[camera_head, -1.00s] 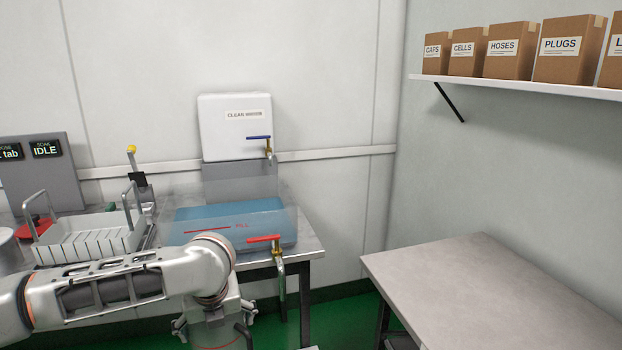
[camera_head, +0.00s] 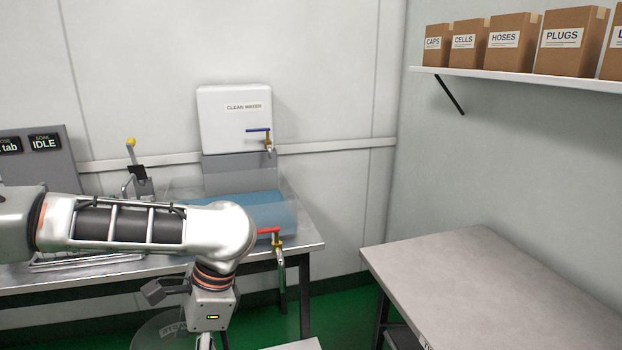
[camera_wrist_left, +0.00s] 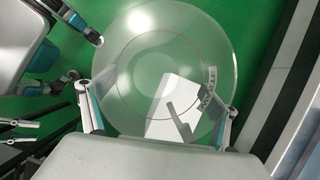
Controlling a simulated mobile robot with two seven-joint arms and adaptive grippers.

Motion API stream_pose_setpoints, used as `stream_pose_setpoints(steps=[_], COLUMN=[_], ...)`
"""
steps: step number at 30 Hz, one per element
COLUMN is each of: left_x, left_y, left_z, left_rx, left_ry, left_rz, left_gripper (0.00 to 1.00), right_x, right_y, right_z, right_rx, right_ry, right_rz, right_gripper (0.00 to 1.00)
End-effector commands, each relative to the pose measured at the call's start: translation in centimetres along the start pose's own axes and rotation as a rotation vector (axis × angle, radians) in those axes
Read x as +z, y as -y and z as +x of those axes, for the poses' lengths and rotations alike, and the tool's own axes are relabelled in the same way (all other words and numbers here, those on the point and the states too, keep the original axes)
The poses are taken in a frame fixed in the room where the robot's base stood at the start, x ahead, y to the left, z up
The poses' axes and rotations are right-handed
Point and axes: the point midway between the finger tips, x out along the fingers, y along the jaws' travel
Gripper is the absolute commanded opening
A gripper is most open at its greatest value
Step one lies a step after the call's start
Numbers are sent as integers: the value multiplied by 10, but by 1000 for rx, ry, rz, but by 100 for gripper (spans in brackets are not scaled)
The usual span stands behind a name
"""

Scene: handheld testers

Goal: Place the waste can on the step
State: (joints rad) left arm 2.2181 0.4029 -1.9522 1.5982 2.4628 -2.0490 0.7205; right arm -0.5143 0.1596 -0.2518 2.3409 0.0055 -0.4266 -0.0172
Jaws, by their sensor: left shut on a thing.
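The waste can is a clear round vessel (camera_wrist_left: 165,45) that fills the middle of the left wrist view. In the head view my left gripper (camera_head: 183,317) points down in front of the bench. The step, a pale slab (camera_head: 298,344), is cut by the bottom edge, right of the can. A pale slab shows through the can in the wrist view. My right gripper (camera_wrist_left: 86,57) appears open and empty.
A steel bench (camera_head: 300,250) with a blue basin (camera_head: 270,210) and red-handled tap (camera_head: 268,231) stands behind my arm. A bare grey table (camera_head: 490,285) is at right. Green floor (camera_head: 340,310) lies between them. A shelf (camera_head: 520,84) holds labelled boxes.

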Motion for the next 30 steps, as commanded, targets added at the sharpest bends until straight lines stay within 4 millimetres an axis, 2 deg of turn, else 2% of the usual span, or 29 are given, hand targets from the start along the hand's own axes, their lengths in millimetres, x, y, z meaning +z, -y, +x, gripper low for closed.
stream_pose_setpoints(steps=[3,9,18,20,21,24,27,29,30], left_x=[20,48,80,85,88,95,101,105,108], left_y=[-15,-42,-68,-73,-72,-72,-74,-74,-75], left_z=[-1,-1,-2,-6,-19,-37,-52,-62,-68], left_rx=[99,252,407,428,417,411,410,410,408], left_ry=[-3,-4,-5,-6,-13,-20,-20,-21,-21], left_rz=[-237,-599,-974,-1028,-1021,-1016,-1013,-1012,-1011], left_gripper=[46,46,46,46,46,46,46,46,46], right_x=[0,0,0,-6,-22,-37,-43,-31,-32], right_y=[0,0,0,-2,-6,-9,-12,-10,-11], right_z=[0,0,0,0,-2,-4,-6,-10,-12], right_rx=[0,1,1,3,10,18,24,24,26], right_ry=[-1,-1,-1,-10,-35,-58,-62,-35,-33], right_rz=[0,0,1,-1,-9,-14,-19,-12,-12], right_gripper=[24,24,24,24,24,24,24,24,24])
